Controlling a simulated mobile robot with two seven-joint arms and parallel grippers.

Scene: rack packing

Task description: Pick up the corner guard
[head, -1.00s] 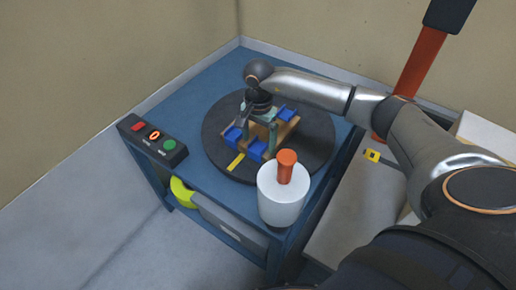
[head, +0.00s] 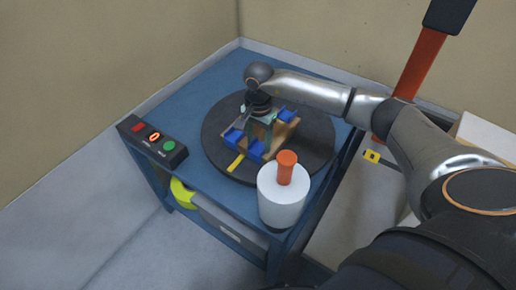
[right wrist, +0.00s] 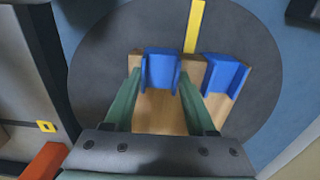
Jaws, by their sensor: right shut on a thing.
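Three blue corner guards sit on a tan wooden block (head: 284,132) on the dark round turntable (head: 315,151). One guard (head: 256,151) is at the near edge, one (head: 233,137) to its left, and one (head: 287,114) at the back right. My right gripper (head: 260,135) points down over the block. In the right wrist view, its green fingers (right wrist: 160,82) stand on either side of a blue guard (right wrist: 160,68) and are shut on it. Another guard (right wrist: 226,76) is to the right, outside the fingers. The back guard is hidden there. My left gripper is not in view.
A white cylinder (head: 281,204) with an orange top stands at the turntable's near edge. A button box (head: 152,140) is at the blue table's left edge. A yellow strip (head: 236,162) marks the turntable. The table's back left is clear.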

